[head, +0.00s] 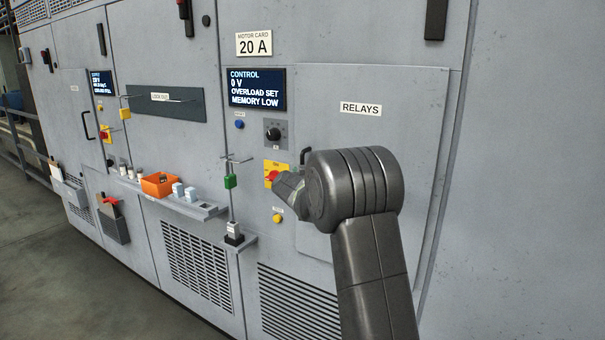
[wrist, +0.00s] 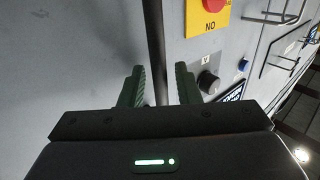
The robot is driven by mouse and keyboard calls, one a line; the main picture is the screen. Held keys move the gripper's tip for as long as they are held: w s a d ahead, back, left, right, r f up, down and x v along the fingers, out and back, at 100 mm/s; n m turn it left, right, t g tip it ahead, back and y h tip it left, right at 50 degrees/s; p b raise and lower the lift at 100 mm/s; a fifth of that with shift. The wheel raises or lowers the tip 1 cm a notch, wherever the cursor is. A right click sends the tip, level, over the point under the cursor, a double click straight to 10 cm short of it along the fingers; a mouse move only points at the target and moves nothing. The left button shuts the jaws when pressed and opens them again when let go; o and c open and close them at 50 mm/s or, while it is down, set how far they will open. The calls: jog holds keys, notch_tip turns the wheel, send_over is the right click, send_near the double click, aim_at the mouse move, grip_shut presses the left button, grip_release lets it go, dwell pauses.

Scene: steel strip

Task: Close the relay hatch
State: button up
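The relay hatch (head: 370,135) is a grey panel labelled RELAYS at the right of the head view. It looks flush or nearly so; I cannot tell whether a small gap remains. Its dark handle (head: 305,158) shows just above my wrist at the hatch's left side. In the wrist view a dark bar, seemingly this handle (wrist: 155,45), runs down between the green fingers of my gripper (wrist: 158,88). The fingers are apart, with space on both sides of the bar.
A red switch on a yellow plate (head: 270,174) is close left of my wrist; it also shows in the wrist view (wrist: 208,18). A shelf (head: 205,210) juts out at left.

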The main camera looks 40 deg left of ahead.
jog(key=shift+s, duration=0.1)
jog(key=b+v, duration=0.3)
jog(key=v, duration=1)
jog(key=shift+s+d+b, duration=0.15)
jog(key=shift+s+b, duration=0.1)
jog(key=shift+b, duration=0.05)
jog(key=p+x, duration=0.3)
jog(key=x, duration=1)
jog(key=shift+w+a+f, duration=0.1)
jog(key=shift+w+a, duration=0.2)
jog(key=shift+s+d, duration=0.1)
jog(key=shift+s, duration=0.2)
jog(key=shift+d, duration=0.15)
